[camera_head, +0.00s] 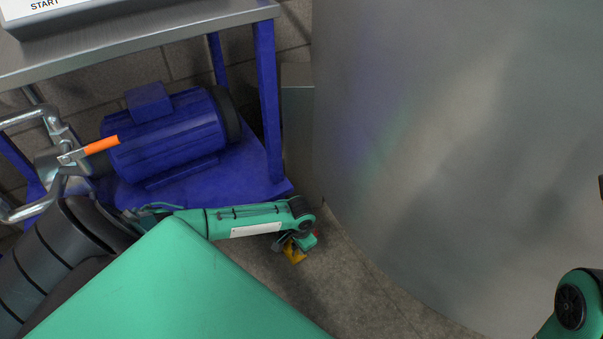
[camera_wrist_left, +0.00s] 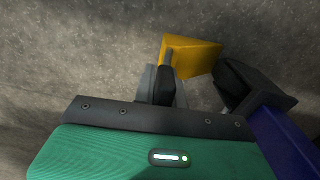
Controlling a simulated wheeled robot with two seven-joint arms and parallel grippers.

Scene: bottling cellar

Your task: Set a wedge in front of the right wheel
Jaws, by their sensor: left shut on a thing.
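The yellow wedge (camera_head: 294,255) is low over or on the floor in the head view, below the end of my left arm. My left gripper (camera_head: 290,244) is shut on it. In the left wrist view the wedge (camera_wrist_left: 195,52) sticks out past the fingers of my left gripper (camera_wrist_left: 167,80). A dark, blocky part (camera_wrist_left: 250,86), perhaps the right wheel, is close to the right of the wedge, at the end of a blue bar. I cannot tell whether they touch. In the head view my left arm hides the wheel. My right gripper is out of view.
A blue trolley frame (camera_head: 267,100) carries a blue motor (camera_head: 165,137), with metal pipes and an orange handle (camera_head: 101,145) at left. A large curved steel tank (camera_head: 440,130) stands close to the right. Bare floor (camera_head: 345,290) lies between.

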